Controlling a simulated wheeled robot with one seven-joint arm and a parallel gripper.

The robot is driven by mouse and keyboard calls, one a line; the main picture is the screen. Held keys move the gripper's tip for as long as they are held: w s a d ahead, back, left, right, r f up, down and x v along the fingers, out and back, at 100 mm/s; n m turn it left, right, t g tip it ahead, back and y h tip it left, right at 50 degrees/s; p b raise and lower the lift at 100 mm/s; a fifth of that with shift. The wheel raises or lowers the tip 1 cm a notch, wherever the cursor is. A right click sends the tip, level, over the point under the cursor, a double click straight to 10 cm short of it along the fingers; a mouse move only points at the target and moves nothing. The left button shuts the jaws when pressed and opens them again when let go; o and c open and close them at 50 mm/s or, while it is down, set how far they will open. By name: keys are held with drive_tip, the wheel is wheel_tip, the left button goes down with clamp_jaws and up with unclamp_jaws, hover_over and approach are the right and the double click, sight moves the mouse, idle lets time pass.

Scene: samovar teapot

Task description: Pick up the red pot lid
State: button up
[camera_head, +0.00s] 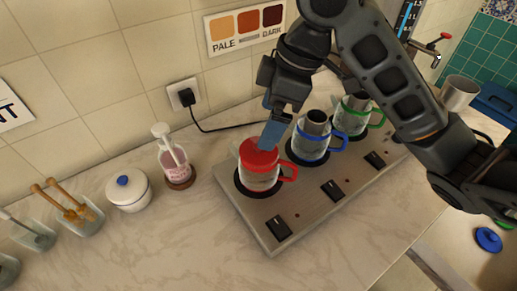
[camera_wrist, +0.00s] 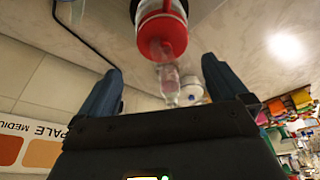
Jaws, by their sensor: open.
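The red pot lid (camera_head: 257,158) sits on a glass pot with a red handle (camera_head: 289,172), on the left burner of the metal stove. In the wrist view the round red lid (camera_wrist: 164,34) shows at the top centre, beyond the fingertips. My gripper (camera_head: 270,138) is just above the lid, its blue fingers pointing down and overlapping the lid's back edge in the head view. In the wrist view my gripper (camera_wrist: 162,66) is open, with nothing between its fingers. I cannot tell whether a finger touches the lid.
A blue-handled pot (camera_head: 311,147) and a green-handled pot (camera_head: 352,118) stand on the stove (camera_head: 297,213) to the right. A pink bottle (camera_head: 175,165) and a white bowl with a blue-knobbed lid (camera_head: 128,193) stand left. The counter in front is clear.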

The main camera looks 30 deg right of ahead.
drive_tip(key=x, duration=0.5)
drive_tip(key=shift+s+a+f+b, duration=0.15)
drive_tip(key=shift+s+f+b, duration=0.15)
drive_tip(key=shift+f, duration=0.1)
drive_tip(key=shift+w+a+f, duration=0.1)
drive_tip(key=shift+w+f, duration=0.05)
drive_tip(key=shift+f, duration=0.45)
drive_tip(key=c, duration=1)
drive_tip(key=shift+o, duration=0.2)
